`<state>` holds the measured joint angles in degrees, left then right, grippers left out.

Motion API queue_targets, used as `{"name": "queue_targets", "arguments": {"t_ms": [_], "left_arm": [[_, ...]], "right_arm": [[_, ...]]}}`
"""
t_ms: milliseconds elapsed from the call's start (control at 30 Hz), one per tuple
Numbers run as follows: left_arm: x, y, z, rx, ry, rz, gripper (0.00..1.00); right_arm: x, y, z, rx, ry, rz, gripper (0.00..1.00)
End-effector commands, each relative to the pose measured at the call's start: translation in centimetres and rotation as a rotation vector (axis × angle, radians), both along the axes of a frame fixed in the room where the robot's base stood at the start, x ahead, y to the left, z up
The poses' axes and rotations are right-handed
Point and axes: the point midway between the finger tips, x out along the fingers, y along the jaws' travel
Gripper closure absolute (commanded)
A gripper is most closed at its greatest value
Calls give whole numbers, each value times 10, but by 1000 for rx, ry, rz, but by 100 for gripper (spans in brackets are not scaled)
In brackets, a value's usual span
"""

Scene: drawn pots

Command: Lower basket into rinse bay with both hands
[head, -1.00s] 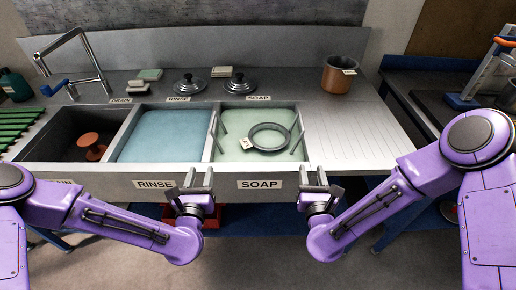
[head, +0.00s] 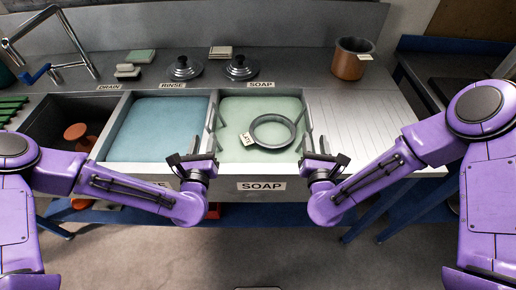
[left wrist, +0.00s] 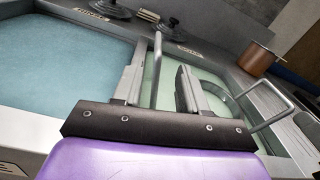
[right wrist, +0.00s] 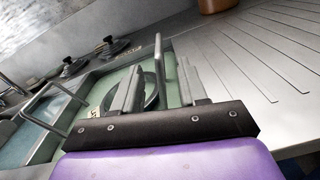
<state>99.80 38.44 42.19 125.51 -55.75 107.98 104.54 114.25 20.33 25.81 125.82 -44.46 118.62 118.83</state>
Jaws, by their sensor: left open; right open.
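The basket's thin metal handles stand up at both sides of the green-watered soap bay (head: 262,105): the left handle (head: 214,118) and the right handle (head: 304,128). A grey ring-shaped pot with a tag (head: 271,131) lies between them. The basket's body is hard to make out in the water. The rinse bay (head: 158,128), with blue water, is just left. My left gripper (head: 202,160) is open at the left handle, which shows between its fingers in the left wrist view (left wrist: 156,70). My right gripper (head: 320,157) is open close to the right handle (right wrist: 184,72).
The drain bay (head: 75,125) with a reddish-brown object is at far left. Lids (head: 240,68) and sponges stand behind the bays. A copper pot (head: 351,60) stands back right. The ribbed drainboard (head: 355,120) is clear.

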Motion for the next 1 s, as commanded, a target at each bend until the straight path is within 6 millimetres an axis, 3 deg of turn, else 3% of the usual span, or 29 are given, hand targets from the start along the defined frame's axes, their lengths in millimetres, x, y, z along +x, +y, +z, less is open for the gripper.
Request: {"name": "queue_targets", "arguments": {"t_ms": [300,500,900,933,1000], "left_arm": [[59,0,0,1,-2,5,58],[87,-1,0,-1,0,4,58],[96,0,0,-1,1,6,58],[96,0,0,-1,1,6,64],[95,0,0,-1,1,6,87]], "right_arm": [[61,0,0,0,-2,2,58],[88,-1,0,0,-1,3,58],[97,-1,0,1,1,4,58],[97,-1,0,1,0,4,64],[97,-1,0,1,0,4,87]]}}
